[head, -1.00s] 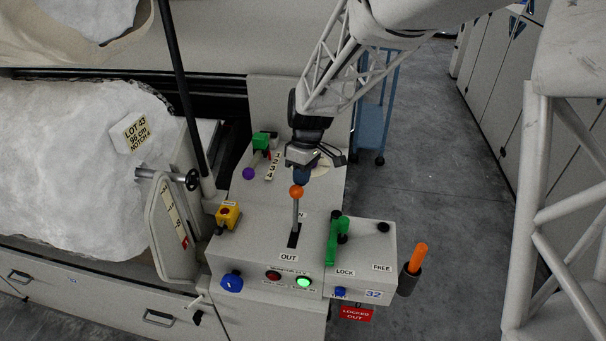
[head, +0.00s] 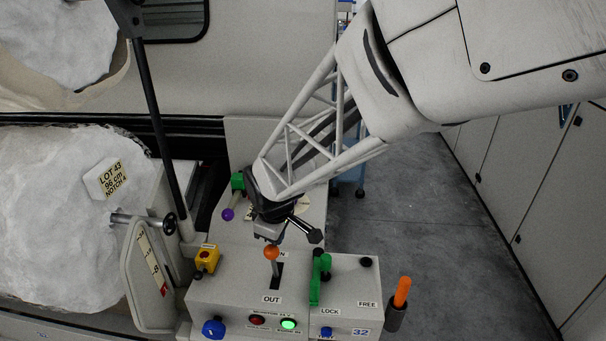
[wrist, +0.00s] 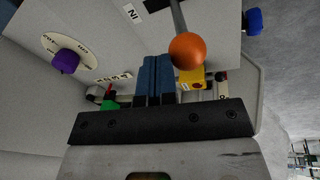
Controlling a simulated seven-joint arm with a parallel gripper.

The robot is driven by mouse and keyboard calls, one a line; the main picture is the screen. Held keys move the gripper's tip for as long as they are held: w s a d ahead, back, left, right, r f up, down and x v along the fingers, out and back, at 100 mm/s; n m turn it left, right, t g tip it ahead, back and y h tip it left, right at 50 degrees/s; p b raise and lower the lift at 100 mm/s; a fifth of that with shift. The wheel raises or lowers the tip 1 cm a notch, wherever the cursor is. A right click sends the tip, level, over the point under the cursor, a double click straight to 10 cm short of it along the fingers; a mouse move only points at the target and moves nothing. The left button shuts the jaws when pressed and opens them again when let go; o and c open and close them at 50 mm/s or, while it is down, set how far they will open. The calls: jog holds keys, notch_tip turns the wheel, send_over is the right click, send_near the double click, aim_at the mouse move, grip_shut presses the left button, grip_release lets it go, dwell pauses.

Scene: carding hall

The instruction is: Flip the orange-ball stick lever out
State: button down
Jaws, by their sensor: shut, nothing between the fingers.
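The stick lever has an orange ball (head: 271,253) on a grey rod. It rises from a dark slot (head: 270,287) in the grey control box, between an IN label at the far end and an OUT label (head: 271,299) at the near end. In the wrist view, the ball (wrist: 187,50) is just right of my gripper's blue fingertips (wrist: 154,68), which are shut together and empty. In the head view, my gripper (head: 270,238) is just behind and above the ball. Whether the fingers touch the ball, I cannot tell.
Right of the slot stands a green lever (head: 315,282) by a LOCK label. A yellow-housed button (head: 206,258) is at left; a blue knob (head: 213,328), red button and lit green button are in front. An orange-handled stick (head: 401,294) is at the right side. A purple knob (head: 228,214) is behind.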

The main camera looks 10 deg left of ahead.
aim_at(274, 255)
jog(key=shift+s+f, duration=0.2)
jog(key=shift+s, duration=0.85)
jog(key=shift+s+f, duration=0.2)
jog(key=shift+s, duration=0.8)
jog(key=shift+s+f, duration=0.2)
jog(key=shift+s, duration=0.15)
jog(key=shift+s+d+f, duration=0.1)
jog(key=shift+f, duration=0.05)
jog(key=shift+w+d+r, duration=0.1)
jog(key=shift+w+r, duration=0.3)
jog(key=shift+w, duration=0.1)
jog(key=w+r, duration=0.2)
jog(key=shift+w+d+r, duration=0.2)
jog(key=shift+w+r, duration=0.05)
jog(key=shift+w, duration=0.15)
jog(key=s+v, duration=0.2)
jog(key=v, duration=0.8)
jog(key=shift+f, duration=0.3)
jog(key=shift+s, duration=0.1)
